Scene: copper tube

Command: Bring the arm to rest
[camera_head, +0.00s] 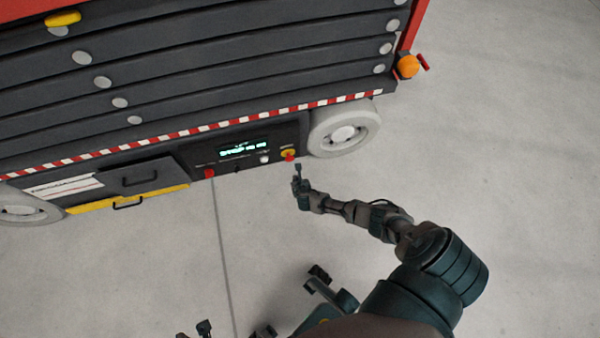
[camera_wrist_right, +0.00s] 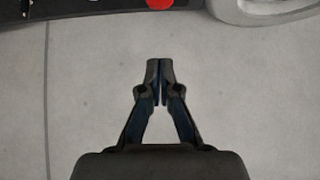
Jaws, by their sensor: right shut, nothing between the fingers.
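My right arm (camera_head: 382,219) reaches from the lower right toward the front of a lift machine. Its gripper (camera_head: 298,168) is just below the red button with a yellow collar (camera_head: 289,155) in the head view. In the right wrist view the gripper (camera_wrist_right: 160,68) has its fingertips together with nothing between them. Bare floor shows around them, and part of a red button (camera_wrist_right: 159,3) is cut off at the top edge. I cannot tell the exact gap to the panel. My left gripper cannot be made out.
The lift machine's dark panel has a lit display (camera_head: 242,149), another red button (camera_head: 209,173) and a drawer (camera_head: 139,176). A pale wheel (camera_head: 344,132) stands right of the panel; it also shows in the wrist view (camera_wrist_right: 262,10). The concrete floor (camera_head: 500,180) is clear at right.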

